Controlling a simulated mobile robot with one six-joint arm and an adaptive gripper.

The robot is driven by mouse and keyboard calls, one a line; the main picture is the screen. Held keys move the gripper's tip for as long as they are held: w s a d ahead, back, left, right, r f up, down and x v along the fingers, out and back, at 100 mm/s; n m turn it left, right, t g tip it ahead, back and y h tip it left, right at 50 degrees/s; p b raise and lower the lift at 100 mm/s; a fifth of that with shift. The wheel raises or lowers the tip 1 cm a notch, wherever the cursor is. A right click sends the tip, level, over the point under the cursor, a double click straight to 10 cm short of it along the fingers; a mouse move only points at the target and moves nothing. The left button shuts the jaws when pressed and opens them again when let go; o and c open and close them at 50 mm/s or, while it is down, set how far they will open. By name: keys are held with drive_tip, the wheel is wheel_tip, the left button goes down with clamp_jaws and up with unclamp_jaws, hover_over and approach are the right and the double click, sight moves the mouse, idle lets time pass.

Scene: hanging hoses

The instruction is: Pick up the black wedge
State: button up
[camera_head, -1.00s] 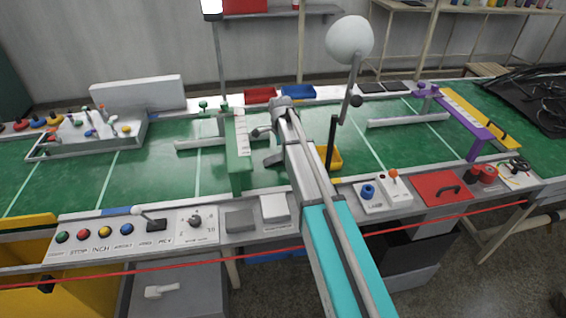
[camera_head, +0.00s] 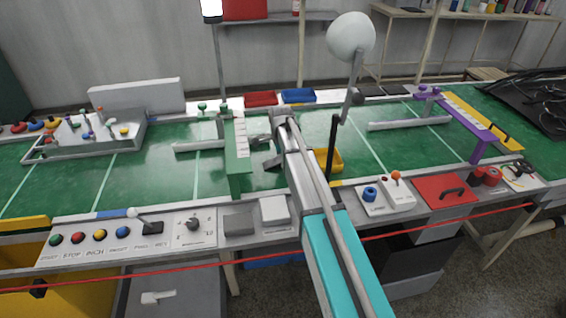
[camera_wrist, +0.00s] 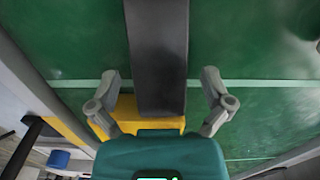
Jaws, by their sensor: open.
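A long, dark, flat-faced bar, which I take to be the black wedge (camera_wrist: 158,55), fills the upper middle of the wrist view. It runs off the top edge, so its far end is hidden. My gripper (camera_wrist: 160,84) is open, with one grey finger on each side of the bar and a visible gap at both sides. The picture does not show clearly how high the fingers are above it. In the head view my gripper (camera_head: 266,150) is over the green belt, partly behind my arm.
A yellow tray (camera_wrist: 125,113) lies below my gripper; it also shows in the head view (camera_head: 335,161). A thin black post (camera_head: 332,148) stands just right of my arm, near a white ball lamp (camera_head: 351,37). A green frame (camera_head: 238,165) stands at the left.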

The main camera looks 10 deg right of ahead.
drive_tip(key=c, duration=1.2)
drive_tip(key=shift+r, duration=0.15)
drive_tip(key=shift+c, duration=0.2)
wheel_tip(320, 180, up, 10)
drive_tip(key=p, duration=1)
